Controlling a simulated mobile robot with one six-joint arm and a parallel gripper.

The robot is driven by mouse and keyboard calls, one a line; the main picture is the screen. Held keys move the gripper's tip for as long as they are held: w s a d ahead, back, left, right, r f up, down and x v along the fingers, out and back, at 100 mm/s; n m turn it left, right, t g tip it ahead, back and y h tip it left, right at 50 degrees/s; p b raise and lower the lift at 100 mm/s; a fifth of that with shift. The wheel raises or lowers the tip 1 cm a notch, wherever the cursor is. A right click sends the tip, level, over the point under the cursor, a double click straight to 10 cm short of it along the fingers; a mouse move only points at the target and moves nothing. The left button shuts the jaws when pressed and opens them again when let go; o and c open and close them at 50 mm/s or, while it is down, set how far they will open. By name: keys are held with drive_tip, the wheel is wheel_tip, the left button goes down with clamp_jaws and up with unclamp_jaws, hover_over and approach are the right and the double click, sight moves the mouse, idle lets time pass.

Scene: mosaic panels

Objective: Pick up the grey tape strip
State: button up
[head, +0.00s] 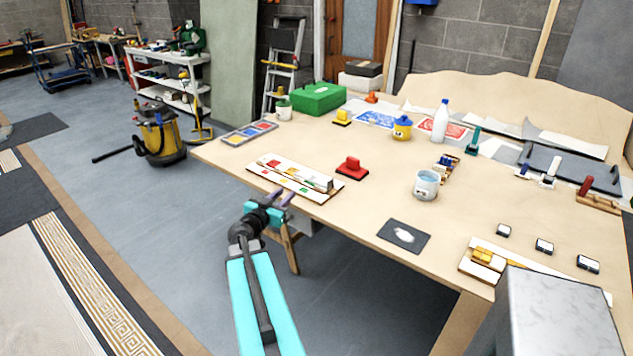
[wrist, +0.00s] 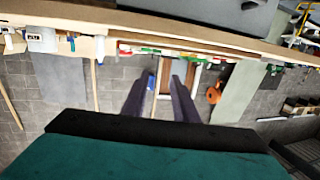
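My gripper (head: 286,194) is at the near left edge of the table, beside the mosaic board. In the wrist view my gripper (wrist: 160,82) has its two dark fingers apart with nothing between them. A small grey piece (head: 320,182) lies at the right end of the white mosaic board (head: 292,178); it may be the grey tape strip, but it is too small to be sure. A grey object (wrist: 226,14) at the top of the wrist view sits beyond the fingertips, cut off by the frame; I cannot tell what it is.
A red block (head: 352,167) stands right of the board on the wooden table (head: 350,215). A water pot (head: 427,184) and a dark square with a white patch (head: 404,236) are farther right. A grey marbled block (head: 545,315) fills the near right corner.

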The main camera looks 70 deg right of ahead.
drive_tip(key=s+d+r+m+g, duration=0.1)
drive_tip(key=s+g, duration=0.1)
drive_tip(key=s, duration=0.2)
drive_tip(key=s+d+m+g+y, duration=0.1)
drive_tip(key=s+g, duration=0.1)
drive_tip(key=s, duration=0.2)
drive_tip(key=shift+r+m, duration=0.3)
drive_tip(key=shift+r, duration=0.1)
drive_tip(key=p, duration=0.2)
approach(331, 180)
drive_tip(key=shift+x, duration=2.45)
drive_tip(key=shift+s, duration=0.1)
drive_tip(key=shift+d, duration=0.1)
drive_tip(key=shift+w+p+x, duration=0.2)
drive_tip(key=shift+p+x, duration=0.25)
drive_tip(key=shift+x, duration=0.8)
drive_tip(key=shift+p+x, duration=0.35)
drive_tip(key=shift+x, duration=0.95)
drive_tip(key=shift+f, duration=0.1)
